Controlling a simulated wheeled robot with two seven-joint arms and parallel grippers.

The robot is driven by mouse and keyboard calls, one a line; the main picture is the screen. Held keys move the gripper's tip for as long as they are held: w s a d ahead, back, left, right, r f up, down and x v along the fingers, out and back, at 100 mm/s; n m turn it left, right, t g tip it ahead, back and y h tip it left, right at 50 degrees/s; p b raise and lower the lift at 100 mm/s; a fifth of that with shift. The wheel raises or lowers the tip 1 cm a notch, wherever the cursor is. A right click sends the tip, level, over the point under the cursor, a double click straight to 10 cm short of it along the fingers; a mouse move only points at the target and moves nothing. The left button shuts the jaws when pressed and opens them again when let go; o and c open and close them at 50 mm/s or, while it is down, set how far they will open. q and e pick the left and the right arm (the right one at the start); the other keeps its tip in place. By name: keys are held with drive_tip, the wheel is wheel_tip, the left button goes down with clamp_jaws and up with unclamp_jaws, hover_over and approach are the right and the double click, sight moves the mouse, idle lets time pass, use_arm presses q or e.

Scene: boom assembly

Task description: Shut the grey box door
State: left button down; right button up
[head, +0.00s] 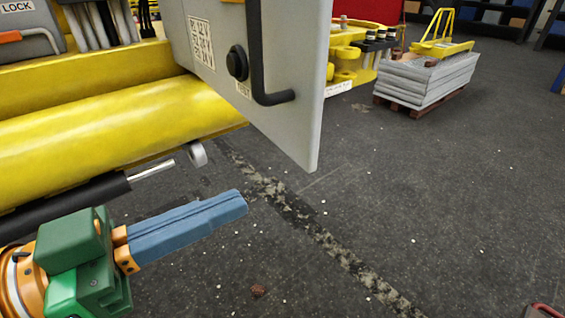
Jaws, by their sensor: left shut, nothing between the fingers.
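The grey box door (295,120) is a large pale panel at the top centre, cut off by the top of the picture. It has a black bar handle (262,75), a black round knob (237,62) and printed labels. It stands out over the floor beside the yellow boom. The box behind it is hidden, so I cannot tell how wide the door stands open. My left gripper (240,205) is at the lower left, below the door and apart from it. Its blue fingers are together and empty, pointing right. My right gripper is not in view.
A thick yellow boom tube (110,120) fills the left, with a black and silver rod (110,187) under it. A stack of grey slabs (420,82) on a pallet stands at the back right. The dark floor (450,200) on the right is mostly clear.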

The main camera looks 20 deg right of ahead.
sight(308, 174)
use_arm(q)
drive_tip(key=p+x, duration=0.5)
drive_tip(key=x, duration=0.2)
drive_tip(key=shift+s+r, duration=0.1)
drive_tip(key=shift+s, duration=0.05)
drive_tip(key=shift+d, duration=0.25)
drive_tip(key=shift+a, duration=0.15)
